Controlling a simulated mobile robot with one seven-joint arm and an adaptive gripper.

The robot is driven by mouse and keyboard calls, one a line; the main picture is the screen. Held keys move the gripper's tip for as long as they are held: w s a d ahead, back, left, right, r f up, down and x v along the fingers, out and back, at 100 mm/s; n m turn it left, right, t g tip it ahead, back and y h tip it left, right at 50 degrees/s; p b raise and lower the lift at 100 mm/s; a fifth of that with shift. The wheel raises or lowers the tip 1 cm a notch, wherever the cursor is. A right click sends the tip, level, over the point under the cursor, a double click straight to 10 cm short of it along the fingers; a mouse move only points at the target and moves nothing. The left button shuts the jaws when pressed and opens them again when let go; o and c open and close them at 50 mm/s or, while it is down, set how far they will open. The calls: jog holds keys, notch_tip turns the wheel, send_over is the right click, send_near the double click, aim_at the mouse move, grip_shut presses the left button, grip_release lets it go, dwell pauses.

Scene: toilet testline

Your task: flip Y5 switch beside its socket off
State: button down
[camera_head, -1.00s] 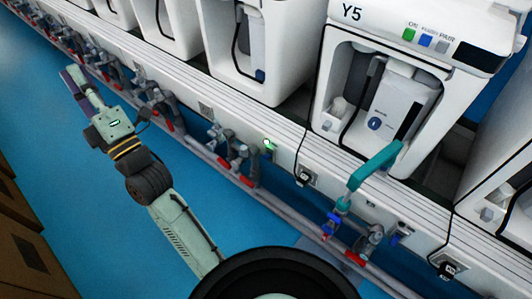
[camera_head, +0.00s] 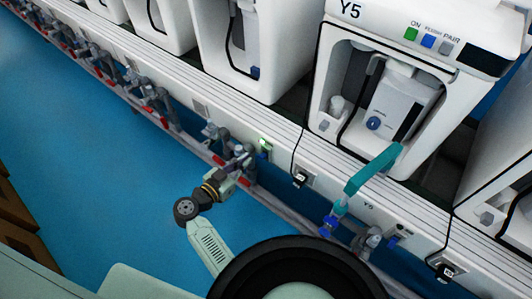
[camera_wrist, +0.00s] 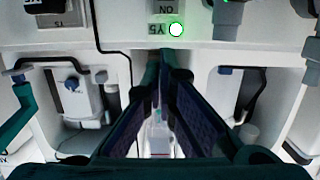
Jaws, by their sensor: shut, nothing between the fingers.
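The Y5 switch (camera_head: 264,147) is a small plate on the white rail, left of the plugged socket (camera_head: 301,179), with a lit green lamp. In the wrist view, which is upside down, the grey switch plate (camera_wrist: 166,7) reads ON, above the Y5 label (camera_wrist: 157,30) and the lit lamp (camera_wrist: 176,30). My gripper (camera_wrist: 166,62) is shut and empty, its dark fingers pointing toward the rail just below the label in the picture. In the head view my gripper (camera_head: 240,160) is small and partly lost among the pipe fittings left of the switch. Contact cannot be told.
The Y5 unit (camera_head: 395,60) stands on the rail, right of the switch. A teal handle (camera_head: 372,168) sticks out right of the socket. Grey and red valves (camera_head: 225,145) line the rail below.

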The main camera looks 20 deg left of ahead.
aim_at(269, 141)
dwell(0.3)
jog(key=x, duration=1)
jog(key=shift+w+p, duration=0.1)
jog(key=shift+p, duration=0.3)
jog(key=shift+s+a+f, duration=0.15)
jog(key=shift+s+f, duration=0.15)
jog(key=shift+f, duration=0.3)
jog(key=shift+s+a+f, duration=0.1)
jog(key=shift+s+f, duration=0.25)
jog(key=shift+f, duration=0.2)
jog(key=shift+s+f, duration=0.35)
jog(key=shift+f, duration=0.25)
jog(key=shift+f+b, duration=0.15)
jog(key=shift+b, duration=0.3)
jog(key=shift+a, duration=0.1)
